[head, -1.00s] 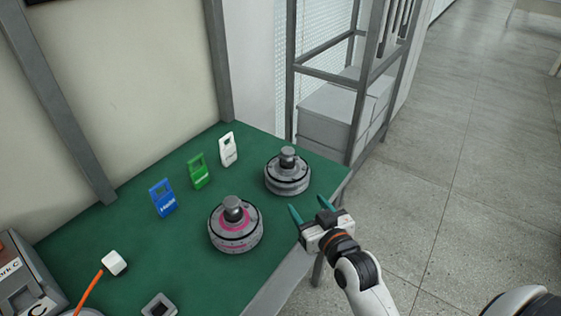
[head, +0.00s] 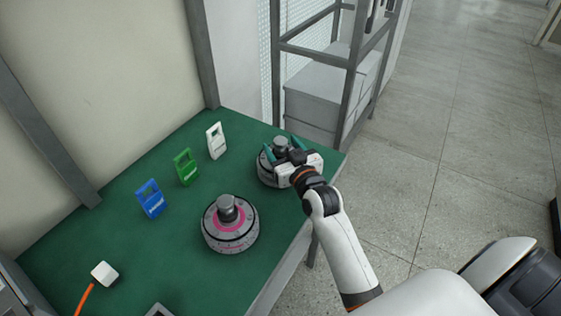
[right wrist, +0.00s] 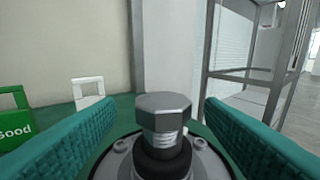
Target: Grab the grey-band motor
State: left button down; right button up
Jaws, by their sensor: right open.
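The grey-band motor (head: 266,174) stands upright near the far right corner of the green table, partly hidden by my right gripper in the head view. My right gripper (head: 281,146) is open, with its teal fingers on either side of the motor's top shaft. In the right wrist view the grey hex-topped shaft (right wrist: 163,125) stands between the two open fingers (right wrist: 158,135), with a gap on each side. A second motor with a pink band (head: 230,228) stands nearer on the table, to the left. My left gripper is not in view.
Blue (head: 151,199), green (head: 186,167) and white (head: 216,141) tags stand in a row on the green table (head: 115,235). A white block (head: 104,273) with an orange cable lies at the left. A metal rack (head: 345,90) stands beyond the table.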

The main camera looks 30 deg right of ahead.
aim_at(279, 139)
jog(key=w, duration=0.3)
jog(key=shift+w+d+f, duration=0.2)
jog(key=shift+w, duration=0.1)
jog(key=shift+s, duration=0.1)
jog(key=shift+c, duration=0.2)
grip_shut()
jog(key=shift+r, duration=0.35)
